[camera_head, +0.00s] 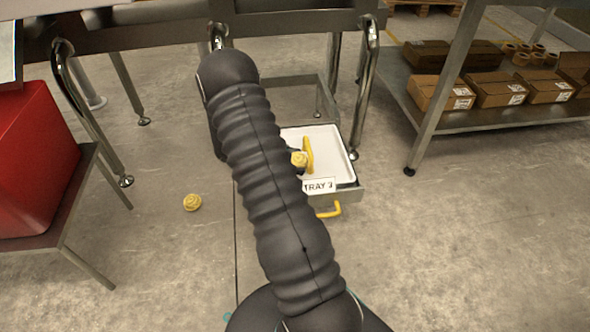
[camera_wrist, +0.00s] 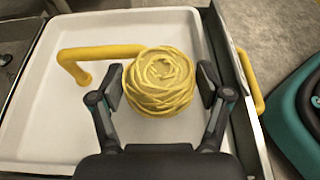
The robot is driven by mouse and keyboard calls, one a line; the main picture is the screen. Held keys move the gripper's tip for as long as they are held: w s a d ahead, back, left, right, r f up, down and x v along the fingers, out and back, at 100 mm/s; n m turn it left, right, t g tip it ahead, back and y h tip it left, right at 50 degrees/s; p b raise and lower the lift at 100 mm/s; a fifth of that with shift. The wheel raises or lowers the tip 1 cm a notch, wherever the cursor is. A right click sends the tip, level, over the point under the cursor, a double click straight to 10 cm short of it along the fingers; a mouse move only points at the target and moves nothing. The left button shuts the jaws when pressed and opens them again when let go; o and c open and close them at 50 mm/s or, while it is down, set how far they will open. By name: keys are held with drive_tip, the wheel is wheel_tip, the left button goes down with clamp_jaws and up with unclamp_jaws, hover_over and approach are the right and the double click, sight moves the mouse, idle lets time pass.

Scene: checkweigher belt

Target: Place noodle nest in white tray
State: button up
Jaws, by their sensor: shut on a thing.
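A yellow noodle nest (camera_wrist: 161,79) is between the two fingers of my gripper (camera_wrist: 160,92) in the wrist view. The fingers are shut on its sides. The nest also shows in the head view (camera_head: 299,159), partly hidden by my arm. The white tray (camera_wrist: 60,130) lies below the nest and my gripper; it also shows in the head view (camera_head: 335,150). Whether the nest touches the tray floor, I cannot tell. A yellow bent bar (camera_wrist: 100,52) shows beside the nest, over the tray.
The tray is in an open drawer labelled TRAY 3 (camera_head: 318,185), with a yellow handle (camera_head: 330,211). Another yellow nest (camera_head: 192,202) lies on the floor. A red bin (camera_head: 35,160) stands at left. Cardboard boxes (camera_head: 497,89) fill a shelf at right.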

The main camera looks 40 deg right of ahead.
drive_tip(key=shift+w+d+f, duration=0.15)
drive_tip(key=shift+w+f, duration=0.25)
drive_tip(key=shift+w, duration=0.25)
drive_tip(key=shift+f+b, duration=0.35)
drive_tip(key=shift+f, duration=1.6)
drive_tip(key=shift+f, duration=0.2)
drive_tip(key=o, duration=1.2)
